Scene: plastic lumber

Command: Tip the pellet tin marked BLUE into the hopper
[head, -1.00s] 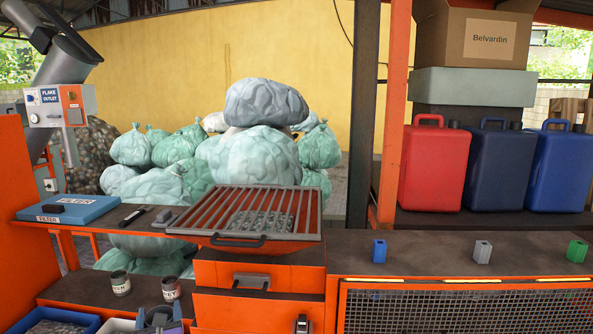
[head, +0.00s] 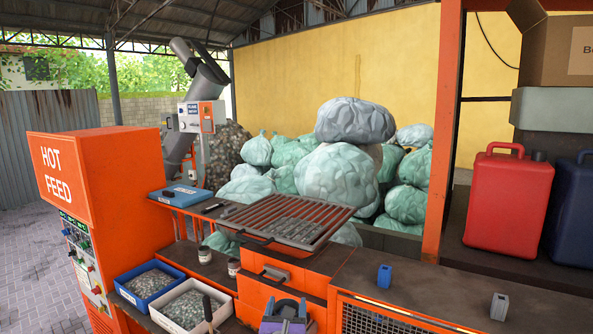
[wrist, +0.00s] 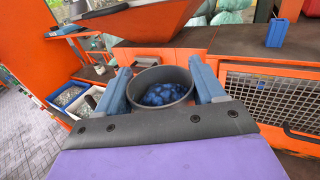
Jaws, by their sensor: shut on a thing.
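My gripper (wrist: 160,68) has its blue fingers on either side of a grey tin (wrist: 150,76) and is shut on it. The tin is upright, with blue pellets (wrist: 164,94) inside; its label is hidden. In the head view my gripper (head: 284,309) is low at the bottom edge, in front of the orange cabinet and below the hopper. The hopper (head: 288,218) is an orange box under a barred grate, with grey pieces lying at the bars. Its orange side also shows at the top of the wrist view (wrist: 150,20).
Two tins (head: 205,255) (head: 234,267) stand on the lower shelf. A blue tray (head: 125,291) and a white tray (head: 165,322) hold pellets. A HOT FEED cabinet (head: 95,185) stands left. Small blue (head: 384,276) and grey (head: 499,307) blocks sit on the right counter. A blue FILTER box lies left of the hopper.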

